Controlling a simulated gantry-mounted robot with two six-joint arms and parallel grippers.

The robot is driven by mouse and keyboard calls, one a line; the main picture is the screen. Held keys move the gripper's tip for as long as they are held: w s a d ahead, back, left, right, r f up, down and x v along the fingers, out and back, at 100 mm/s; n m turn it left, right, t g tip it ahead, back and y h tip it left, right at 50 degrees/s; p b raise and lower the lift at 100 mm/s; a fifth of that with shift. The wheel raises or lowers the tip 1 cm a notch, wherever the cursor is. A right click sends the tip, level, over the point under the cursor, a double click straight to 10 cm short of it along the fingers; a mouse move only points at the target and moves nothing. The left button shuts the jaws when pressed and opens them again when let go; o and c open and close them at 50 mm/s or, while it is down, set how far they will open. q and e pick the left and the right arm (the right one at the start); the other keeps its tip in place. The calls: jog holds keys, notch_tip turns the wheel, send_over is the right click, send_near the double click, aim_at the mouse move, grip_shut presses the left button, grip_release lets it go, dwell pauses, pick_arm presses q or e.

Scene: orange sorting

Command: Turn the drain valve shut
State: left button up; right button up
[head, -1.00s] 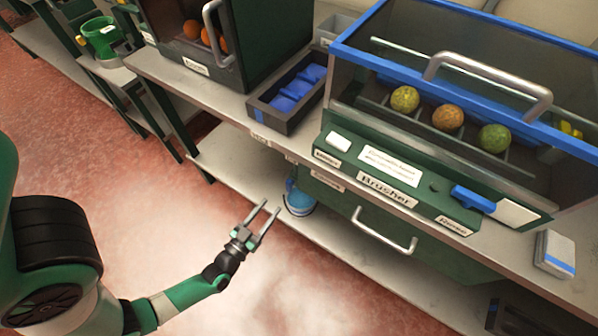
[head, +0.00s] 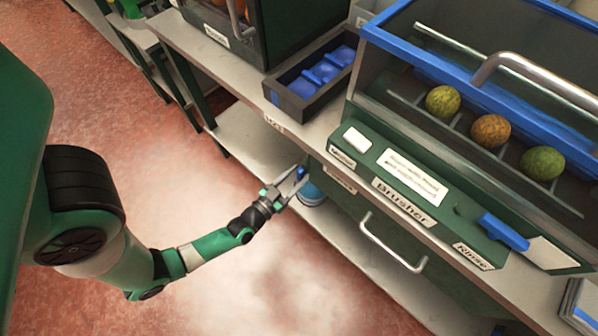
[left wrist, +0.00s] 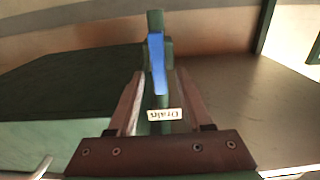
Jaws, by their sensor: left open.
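The drain valve shows in the left wrist view as a blue lever (left wrist: 157,62) on a dark green body, with a white "Drain" label (left wrist: 165,115) near it, upside down. In the head view a bit of the blue lever (head: 301,172) shows at my left gripper (head: 292,182), under the bench front. In the left wrist view my left gripper (left wrist: 159,85) is open, with one finger on each side of the lever. I cannot tell whether either finger touches it. My right gripper is not in view.
The brusher machine (head: 405,190) with several fruits under its cover stands on the bench. A drawer handle (head: 392,245) sticks out to the right of my gripper. A blue bucket (head: 312,194) stands on the lower shelf, partly hidden. The floor (head: 225,290) in front is clear.

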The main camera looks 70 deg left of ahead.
pick_arm(q)
jog(key=shift+s+d, duration=0.1)
jog(key=shift+s, duration=0.05)
jog(key=shift+c, duration=1.4)
grip_shut()
